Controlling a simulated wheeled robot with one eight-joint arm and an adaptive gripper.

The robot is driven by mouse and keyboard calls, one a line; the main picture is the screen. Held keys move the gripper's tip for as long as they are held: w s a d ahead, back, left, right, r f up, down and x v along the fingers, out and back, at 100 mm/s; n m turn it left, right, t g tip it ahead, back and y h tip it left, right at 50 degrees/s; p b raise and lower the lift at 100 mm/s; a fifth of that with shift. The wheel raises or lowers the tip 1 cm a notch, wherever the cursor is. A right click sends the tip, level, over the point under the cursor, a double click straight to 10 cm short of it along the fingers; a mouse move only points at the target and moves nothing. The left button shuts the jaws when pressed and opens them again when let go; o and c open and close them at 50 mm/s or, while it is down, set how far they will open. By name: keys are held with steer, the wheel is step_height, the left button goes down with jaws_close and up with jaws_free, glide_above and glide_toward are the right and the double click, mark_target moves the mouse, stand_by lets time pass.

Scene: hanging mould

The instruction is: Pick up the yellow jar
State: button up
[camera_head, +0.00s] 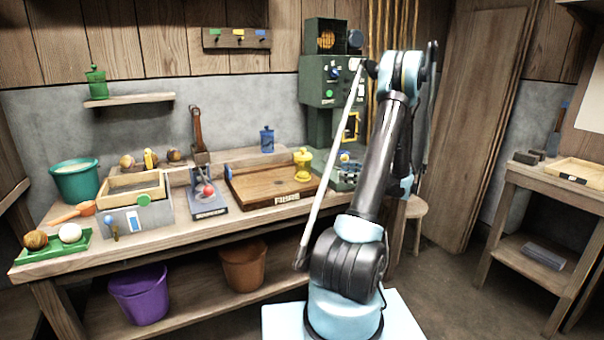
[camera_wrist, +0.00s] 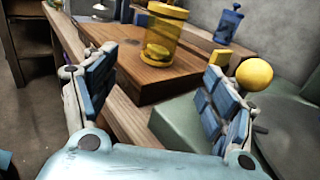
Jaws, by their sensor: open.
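The yellow jar (camera_head: 303,166) stands upright on the right part of a wooden board (camera_head: 262,188) on the workbench. In the wrist view the yellow jar (camera_wrist: 165,30) is beyond my fingers, near the board's edge, with its top cut off by the frame. My gripper (camera_wrist: 158,64) is open, its blue-padded fingers apart on either side of the view, with nothing between them. The jar shows through the gap, apart from both fingers. In the head view my gripper is not clearly visible around my arm.
A green machine (camera_head: 322,95) stands right of the board; a yellow ball knob (camera_wrist: 254,75) is close beyond my right finger. A blue jar (camera_head: 267,138) stands behind the board, also in the wrist view (camera_wrist: 229,24). A red-balled lever device (camera_head: 208,203) is left of it.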

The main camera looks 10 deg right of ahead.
mark_target(304, 168)
steer(key=x, duration=1.7)
steer(key=shift+w+f, duration=0.1)
steer(key=shift+w, duration=0.1)
steer(key=shift+a, duration=0.1)
steer(key=c, duration=1.4)
